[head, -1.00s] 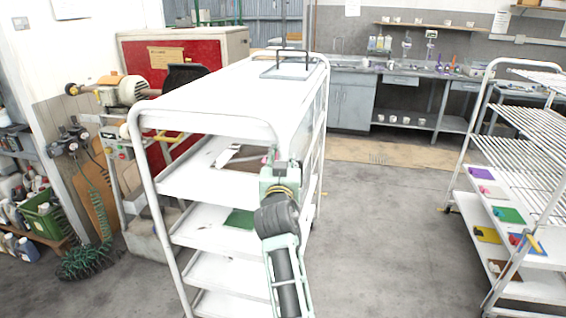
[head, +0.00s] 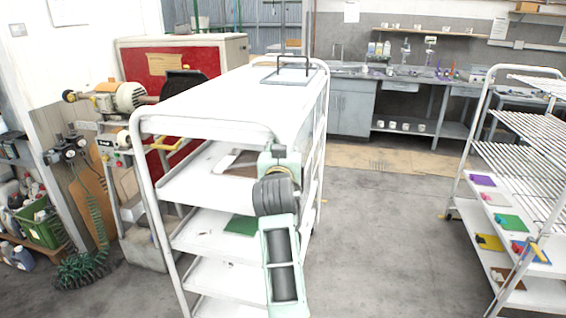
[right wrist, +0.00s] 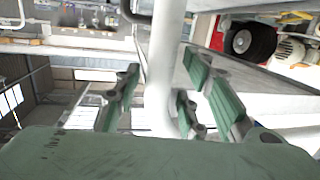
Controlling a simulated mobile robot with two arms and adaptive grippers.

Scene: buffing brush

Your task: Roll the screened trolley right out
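A tall white trolley (head: 235,95) with a solid top and several shelves stands in the middle of the head view. Its near right upright is partly hidden by my right arm. My right gripper (head: 280,155) is at that upright, just below the top; its fingers are hard to make out there. In the right wrist view, the white tube (right wrist: 165,55) runs between the green-padded fingers of the gripper (right wrist: 160,98). The fingers stand apart on either side of it, with gaps visible. My left gripper is not in view.
A bench grinder (head: 125,97) and red cabinet (head: 165,62) stand close along the trolley's left. A white wire-shelf rack (head: 520,150) with coloured items stands at the right. Grey floor (head: 390,230) between them is clear. A workbench (head: 350,100) lines the back.

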